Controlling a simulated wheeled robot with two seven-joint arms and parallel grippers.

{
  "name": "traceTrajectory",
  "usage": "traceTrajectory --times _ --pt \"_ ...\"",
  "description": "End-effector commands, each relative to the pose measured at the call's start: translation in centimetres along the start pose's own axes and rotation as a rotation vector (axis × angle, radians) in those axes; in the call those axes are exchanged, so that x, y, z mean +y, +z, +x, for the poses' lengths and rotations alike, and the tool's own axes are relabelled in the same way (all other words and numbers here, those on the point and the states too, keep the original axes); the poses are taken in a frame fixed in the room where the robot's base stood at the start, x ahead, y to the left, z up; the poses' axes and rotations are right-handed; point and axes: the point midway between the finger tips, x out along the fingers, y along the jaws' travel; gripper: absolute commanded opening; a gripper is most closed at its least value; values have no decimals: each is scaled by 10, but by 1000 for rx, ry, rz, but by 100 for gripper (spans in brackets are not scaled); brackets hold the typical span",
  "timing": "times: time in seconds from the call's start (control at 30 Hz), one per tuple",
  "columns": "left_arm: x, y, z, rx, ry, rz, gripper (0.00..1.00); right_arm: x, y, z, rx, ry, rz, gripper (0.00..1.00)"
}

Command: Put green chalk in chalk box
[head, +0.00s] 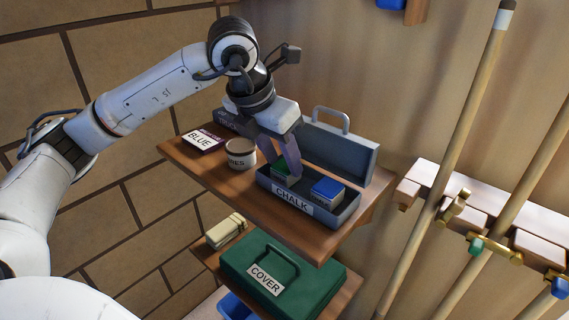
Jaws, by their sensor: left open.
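The chalk box (345,212) is a grey-blue metal box labelled CHALK, standing on the upper wooden shelf with its lid raised at the back. A green chalk cube (279,178) is inside its left part, partly hidden by my gripper's fingers. A blue chalk cube (327,190) is in the box to the right. My left gripper (285,170) reaches down over the left end of the box, its fingers at the green chalk and open. I cannot tell whether a finger touches the chalk. My right gripper is not in view.
A round labelled tin (240,153) and a purple box labelled BLUE (203,140) stand left on the upper shelf (222,182). A green case labelled COVER (315,283) is on the shelf below. Cue sticks (455,135) stand in a wall rack at right.

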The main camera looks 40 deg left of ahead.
Motion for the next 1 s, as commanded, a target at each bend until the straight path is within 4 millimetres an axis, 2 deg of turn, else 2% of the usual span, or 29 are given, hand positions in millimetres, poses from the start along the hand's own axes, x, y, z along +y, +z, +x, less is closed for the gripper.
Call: traceTrajectory --times 0.03,0.2,0.4,0.6,1.0 --pt "0 2 -13 -6 0 0 42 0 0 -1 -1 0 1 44" --pt "0 2 -51 -5 0 0 42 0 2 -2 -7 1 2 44" --pt "0 1 -82 -2 0 0 42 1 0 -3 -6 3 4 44" --pt "0 0 -92 0 0 0 42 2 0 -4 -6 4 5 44" --pt "0 0 -92 0 0 0 42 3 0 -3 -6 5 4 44"
